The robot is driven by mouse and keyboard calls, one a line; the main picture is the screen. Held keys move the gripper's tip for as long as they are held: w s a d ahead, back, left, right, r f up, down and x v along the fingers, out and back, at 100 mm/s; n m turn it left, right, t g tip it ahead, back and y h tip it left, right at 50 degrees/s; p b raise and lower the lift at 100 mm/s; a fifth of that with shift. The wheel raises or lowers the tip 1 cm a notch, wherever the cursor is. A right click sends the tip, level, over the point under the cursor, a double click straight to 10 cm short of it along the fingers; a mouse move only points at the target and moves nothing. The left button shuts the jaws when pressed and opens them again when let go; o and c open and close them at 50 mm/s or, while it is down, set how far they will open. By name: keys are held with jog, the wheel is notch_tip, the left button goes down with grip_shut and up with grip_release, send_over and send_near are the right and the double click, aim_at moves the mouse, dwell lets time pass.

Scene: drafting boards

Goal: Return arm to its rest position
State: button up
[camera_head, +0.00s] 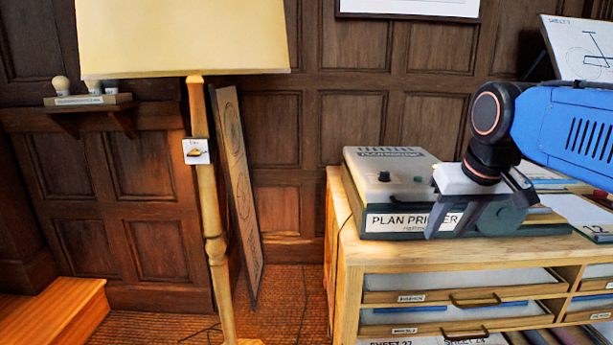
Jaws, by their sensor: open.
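My gripper (447,218) is at the right of the view, at the end of my blue arm (565,130). The fingers point down and to the left and cover part of the "PLAN PRINTER" label. The jaws are open and nothing shows between them. Whether the fingers touch the printer or the chest top cannot be told from this view.
The wooden plan chest (345,262) has labelled drawers. Papers (583,213) lie on its right side, below a tilted drawing (583,48). A floor lamp (213,225) stands left, with a leaning panel (240,185) behind it. A wooden step (55,315) is at lower left.

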jog(key=s+d+f, duration=0.1)
jog(key=s+f, duration=1.3)
jog(key=f, duration=0.4)
jog(key=shift+s+d+f, duration=0.15)
jog(key=shift+s+d, duration=0.05)
